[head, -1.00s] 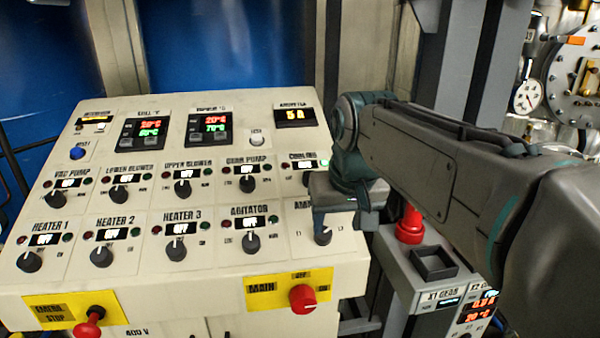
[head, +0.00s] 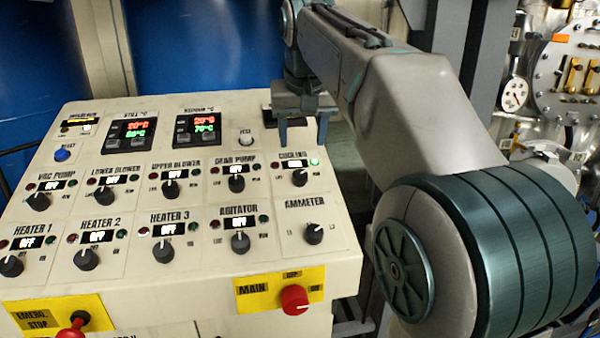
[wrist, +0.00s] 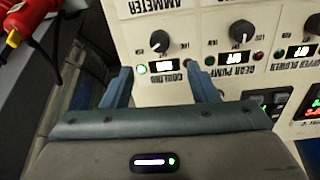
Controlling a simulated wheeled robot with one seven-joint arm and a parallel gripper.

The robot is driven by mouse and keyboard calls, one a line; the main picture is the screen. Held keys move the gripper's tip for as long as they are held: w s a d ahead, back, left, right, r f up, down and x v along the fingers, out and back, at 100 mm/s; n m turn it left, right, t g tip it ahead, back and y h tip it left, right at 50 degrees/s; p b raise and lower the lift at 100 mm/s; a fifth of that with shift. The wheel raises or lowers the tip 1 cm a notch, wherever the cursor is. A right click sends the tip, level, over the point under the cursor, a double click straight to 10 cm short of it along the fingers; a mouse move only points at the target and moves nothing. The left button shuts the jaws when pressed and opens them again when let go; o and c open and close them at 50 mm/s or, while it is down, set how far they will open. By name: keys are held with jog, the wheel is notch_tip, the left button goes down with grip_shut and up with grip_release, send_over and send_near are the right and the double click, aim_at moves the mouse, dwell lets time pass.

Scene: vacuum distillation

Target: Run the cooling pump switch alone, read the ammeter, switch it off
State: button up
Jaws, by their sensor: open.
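The cooling switch (head: 299,177) is a black knob at the right end of the upper switch row. Its green lamp (head: 314,161) is lit. In the wrist view the cooling knob (wrist: 159,40) stands just beyond my gripper, and its lit green lamp (wrist: 141,68) shows between the fingers. My gripper (head: 303,142) is open and empty, over the panel's upper right corner, apart from the knob. The ammeter display (head: 269,119) is mostly hidden behind my gripper, so its reading cannot be seen. The ammeter selector knob (head: 313,233) is below the cooling switch.
The gear pump knob (head: 236,183) is left of the cooling switch, and the other pump, blower, heater and agitator displays read OFF. A red main switch (head: 294,298) and a red emergency stop (head: 74,325) sit at the front edge. My arm covers the right side.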

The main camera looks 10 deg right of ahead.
aim_at(300, 173)
jog(key=x, duration=1)
jog(key=shift+w+f, duration=0.1)
jog(key=shift+f, duration=0.25)
jog(key=shift+d, duration=0.1)
jog(key=c, duration=1)
